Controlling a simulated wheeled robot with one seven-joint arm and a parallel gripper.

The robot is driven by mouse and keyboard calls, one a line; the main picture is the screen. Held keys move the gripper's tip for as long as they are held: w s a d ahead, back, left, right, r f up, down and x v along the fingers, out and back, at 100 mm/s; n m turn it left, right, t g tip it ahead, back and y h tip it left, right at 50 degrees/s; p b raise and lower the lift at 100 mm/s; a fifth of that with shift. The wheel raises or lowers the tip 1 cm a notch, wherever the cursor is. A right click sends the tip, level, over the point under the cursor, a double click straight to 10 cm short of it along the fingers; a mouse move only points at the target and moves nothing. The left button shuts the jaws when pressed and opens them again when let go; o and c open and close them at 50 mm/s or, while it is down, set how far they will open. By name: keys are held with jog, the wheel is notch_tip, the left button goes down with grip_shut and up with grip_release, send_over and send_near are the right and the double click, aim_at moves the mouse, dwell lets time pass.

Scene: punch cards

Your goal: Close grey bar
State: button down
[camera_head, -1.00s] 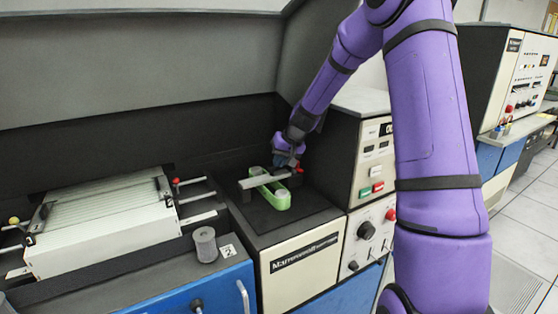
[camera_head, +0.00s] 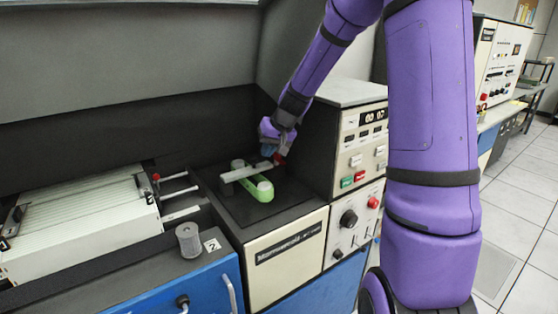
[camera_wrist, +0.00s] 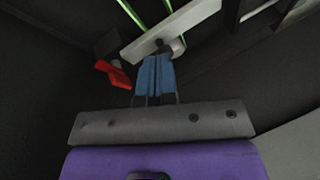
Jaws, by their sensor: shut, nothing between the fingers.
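The grey bar (camera_head: 246,172) lies across the green part (camera_head: 260,190) on the black top of the cream cabinet in the head view. In the wrist view the bar (camera_wrist: 180,28) runs diagonally above my fingertips, with green edges (camera_wrist: 128,12) beyond it. My gripper (camera_wrist: 155,62) has blue fingers pressed together with nothing between them. Its tips are close to the bar near a round light piece; I cannot tell if they touch. In the head view my gripper (camera_head: 268,152) is at the bar's right end, partly hidden by my wrist. A red piece (camera_wrist: 113,74) is left of the fingers.
A control panel (camera_head: 362,145) with buttons stands right of the bar. A tray of white cards (camera_head: 80,220) lies left, with metal rods between. A grey cylinder (camera_head: 189,240) stands on the front ledge beside a label marked 2 (camera_head: 212,245).

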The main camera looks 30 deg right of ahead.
jog(key=s+a, duration=0.2)
jog(key=s, duration=0.7)
jog(key=shift+r, duration=0.45)
jog(key=shift+s, duration=0.1)
jog(key=s+a+r+n+h, duration=0.1)
jog(key=s+a+r+n, duration=0.2)
jog(key=s+a+r, duration=0.65)
jog(key=s+r+h, duration=0.1)
jog(key=s+r, duration=0.1)
jog(key=s, duration=0.5)
jog(key=s+d+r, duration=0.1)
jog(key=s+r, duration=0.2)
jog(key=s, duration=0.4)
jog(key=shift+s+h, duration=0.15)
jog(key=shift+h, duration=0.25)
jog(key=shift+r, duration=0.1)
